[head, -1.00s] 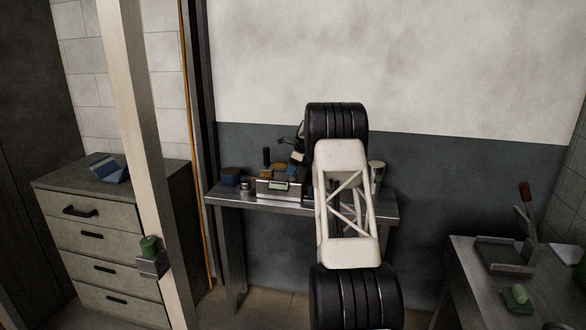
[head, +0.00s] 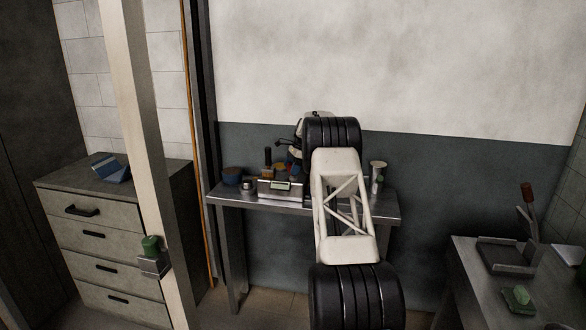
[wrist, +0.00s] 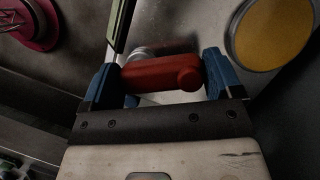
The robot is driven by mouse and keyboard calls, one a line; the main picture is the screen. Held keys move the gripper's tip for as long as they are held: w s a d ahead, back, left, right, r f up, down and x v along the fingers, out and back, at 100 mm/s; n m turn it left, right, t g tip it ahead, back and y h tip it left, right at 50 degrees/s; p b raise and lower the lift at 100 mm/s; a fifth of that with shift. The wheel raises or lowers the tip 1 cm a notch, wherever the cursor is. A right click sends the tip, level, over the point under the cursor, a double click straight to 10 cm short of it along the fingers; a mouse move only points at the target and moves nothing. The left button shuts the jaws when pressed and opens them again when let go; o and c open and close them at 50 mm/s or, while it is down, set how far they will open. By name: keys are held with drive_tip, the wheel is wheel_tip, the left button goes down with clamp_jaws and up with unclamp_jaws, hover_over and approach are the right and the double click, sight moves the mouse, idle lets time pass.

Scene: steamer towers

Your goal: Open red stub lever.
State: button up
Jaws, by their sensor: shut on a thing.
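In the wrist view, the red stub lever (wrist: 160,75) lies crosswise between the blue finger pads of my gripper (wrist: 158,80). My gripper is shut on it, with a pad at each end. The lever's rounded knob is at its right end. A round silver part shows just behind its left half. In the head view, my black and white arm reaches over the steel table (head: 228,196) at the back wall and hides most of my gripper and the lever there.
A brown-handled lever (head: 527,195) rises from the right-hand bench. A pale post (head: 138,130) with a green switch (head: 150,245) stands at left.

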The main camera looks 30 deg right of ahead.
sight(289, 165)
drive_tip(key=n, duration=0.2)
drive_tip(key=a+n+g, duration=0.1)
drive_tip(key=n, duration=0.1)
drive_tip(key=n+g, duration=0.1)
drive_tip(key=n, duration=0.1)
drive_tip(key=shift+a, duration=0.25)
drive_tip(key=n, duration=0.2)
drive_tip(key=n+g+h, duration=0.1)
drive_tip(key=n, duration=0.1)
drive_tip(key=a+n+g, duration=0.1)
drive_tip(key=shift+s+r+n, duration=0.1)
drive_tip(key=shift+s+n, duration=0.25)
drive_tip(key=shift+n, duration=0.05)
drive_tip(key=o, duration=0.7)
drive_tip(key=shift+o, duration=0.2)
drive_tip(key=shift+v, duration=3.85)
